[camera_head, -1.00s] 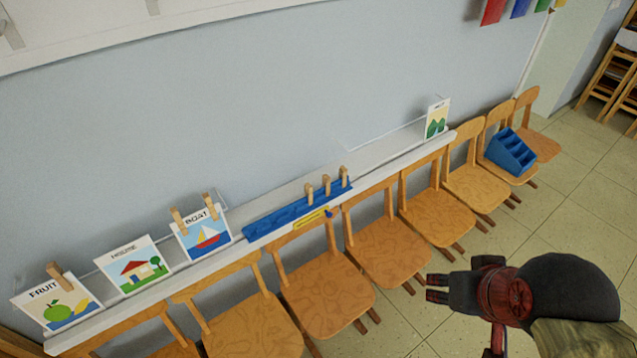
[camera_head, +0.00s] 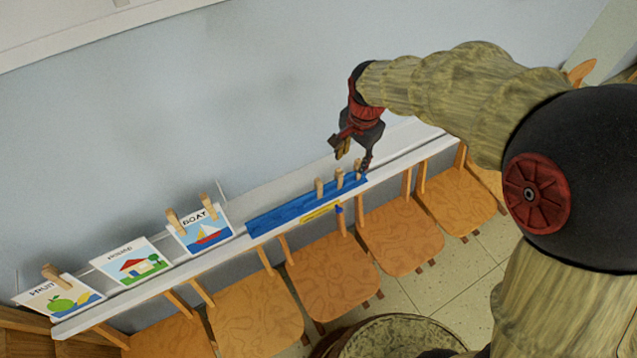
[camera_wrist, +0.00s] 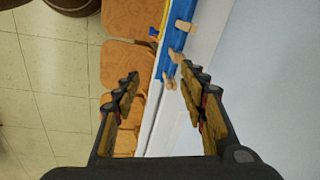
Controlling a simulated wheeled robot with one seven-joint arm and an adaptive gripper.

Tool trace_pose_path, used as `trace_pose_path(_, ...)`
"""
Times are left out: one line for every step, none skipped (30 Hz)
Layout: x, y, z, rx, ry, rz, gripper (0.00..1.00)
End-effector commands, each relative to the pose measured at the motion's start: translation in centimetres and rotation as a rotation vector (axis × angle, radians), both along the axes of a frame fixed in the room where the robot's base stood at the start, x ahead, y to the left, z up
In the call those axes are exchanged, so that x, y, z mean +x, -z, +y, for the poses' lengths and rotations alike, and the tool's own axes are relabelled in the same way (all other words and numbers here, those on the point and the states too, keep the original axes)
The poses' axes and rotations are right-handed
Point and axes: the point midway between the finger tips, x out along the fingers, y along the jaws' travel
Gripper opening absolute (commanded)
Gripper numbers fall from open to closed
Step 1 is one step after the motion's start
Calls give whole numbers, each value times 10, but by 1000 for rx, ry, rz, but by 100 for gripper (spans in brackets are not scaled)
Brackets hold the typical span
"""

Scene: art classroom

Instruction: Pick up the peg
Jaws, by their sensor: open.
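Three wooden pegs stand in a row at the right end of a blue rail (camera_head: 290,214) on the white wall ledge: a left peg (camera_head: 319,187), a middle peg (camera_head: 340,178) and a right peg (camera_head: 358,170). My gripper (camera_head: 352,157) is open and empty, just above and around the right peg in the head view. In the wrist view, the nearest peg (camera_wrist: 170,84) shows between the open fingers (camera_wrist: 162,78); contact cannot be told. The other two pegs (camera_wrist: 176,55) (camera_wrist: 182,25) lie farther along the rail.
Picture cards of fruit (camera_head: 60,300), a house (camera_head: 130,265) and a boat (camera_head: 203,232) stand left on the ledge (camera_head: 100,322); pegs clip the fruit and boat cards. A yellow strip (camera_head: 321,212) is on the ledge front. Wooden chairs (camera_head: 325,275) line the front.

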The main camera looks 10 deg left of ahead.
Motion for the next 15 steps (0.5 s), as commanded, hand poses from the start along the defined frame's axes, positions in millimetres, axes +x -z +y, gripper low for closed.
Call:
trace_pose_path(6, 17, 15, -4, 28, 29, 42)
trace_pose_path(9, 27, 23, -5, 51, 42, 42)
trace_pose_path(13, 40, 33, -6, 82, 57, 42)
trace_pose_path(15, 50, 40, -8, 102, 68, 42)
trace_pose_path(16, 59, 47, -9, 123, 79, 42)
trace_pose_path(18, 72, 55, -13, 148, 91, 42)
trace_pose_path(19, 80, 61, -15, 166, 99, 42)
trace_pose_path(20, 88, 66, -17, 183, 106, 42)
trace_pose_path(20, 97, 71, -20, 202, 115, 42)
trace_pose_path(20, 103, 75, -22, 214, 120, 42)
trace_pose_path(20, 108, 79, -23, 226, 123, 42)
trace_pose_path(20, 115, 82, -26, 239, 129, 42)
trace_pose_path(20, 118, 84, -26, 246, 132, 42)
trace_pose_path(20, 121, 86, -28, 252, 134, 42)
trace_pose_path(20, 126, 87, -29, 259, 137, 42)
